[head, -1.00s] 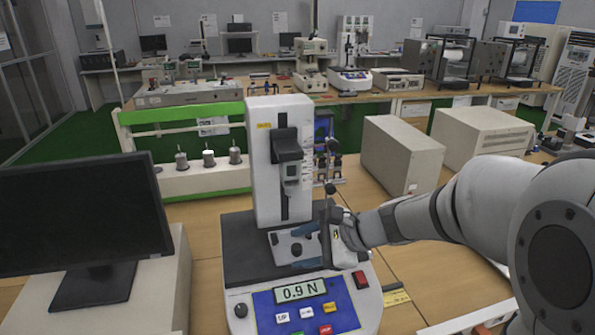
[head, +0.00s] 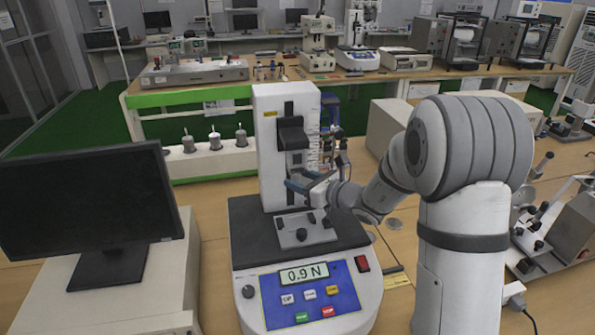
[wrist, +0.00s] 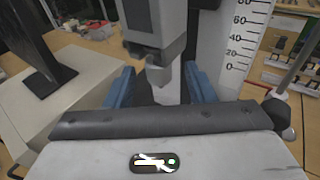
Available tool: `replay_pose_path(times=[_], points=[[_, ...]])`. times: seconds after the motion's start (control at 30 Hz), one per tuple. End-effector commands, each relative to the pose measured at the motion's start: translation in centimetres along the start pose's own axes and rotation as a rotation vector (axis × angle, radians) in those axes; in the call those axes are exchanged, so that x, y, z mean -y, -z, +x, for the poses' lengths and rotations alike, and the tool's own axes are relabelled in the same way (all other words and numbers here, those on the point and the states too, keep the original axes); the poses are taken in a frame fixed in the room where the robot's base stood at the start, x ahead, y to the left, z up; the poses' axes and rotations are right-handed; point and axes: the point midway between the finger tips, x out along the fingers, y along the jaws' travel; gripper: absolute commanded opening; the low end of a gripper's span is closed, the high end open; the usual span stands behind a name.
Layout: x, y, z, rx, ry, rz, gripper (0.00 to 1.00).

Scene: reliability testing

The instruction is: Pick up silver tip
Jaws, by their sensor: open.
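The silver tip (wrist: 159,76) hangs under the dark head (wrist: 155,30) of a white upright test stand in the wrist view. In the head view the stand's column (head: 270,150) is in the middle, and the tip is too small to make out clearly. My gripper (head: 298,182) is just below the head, above the stand's grey plate (head: 305,233). Its two blue fingers are apart, one on each side of the tip in the wrist view. Gaps show between the fingers and the tip, and nothing is held.
The stand's base has a display (head: 304,275) reading 0.9 N and coloured buttons. A black monitor (head: 85,210) stands on the left. A scale (wrist: 240,40) runs up the column on the right. Beige boxes and a microscope-like device (head: 555,225) are to the right.

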Motion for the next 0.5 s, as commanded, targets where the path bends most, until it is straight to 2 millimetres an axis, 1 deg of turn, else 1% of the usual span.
replay_pose_path(times=[0.03,0.1,0.2,0.4,0.43,0.5], points=[[-0.1,-0.2,0.8,-0.002,-0.003,0.001,0.49],[0.0,-0.2,1.6,0.000,-0.002,0.001,0.49],[-0.1,-0.1,2.1,-0.001,-0.002,0.000,0.49],[0.0,0.0,2.2,0.000,0.000,-0.001,0.49],[0.0,0.0,2.2,0.000,0.000,-0.001,0.49],[0.0,0.0,2.2,0.000,0.000,-0.001,0.43]])
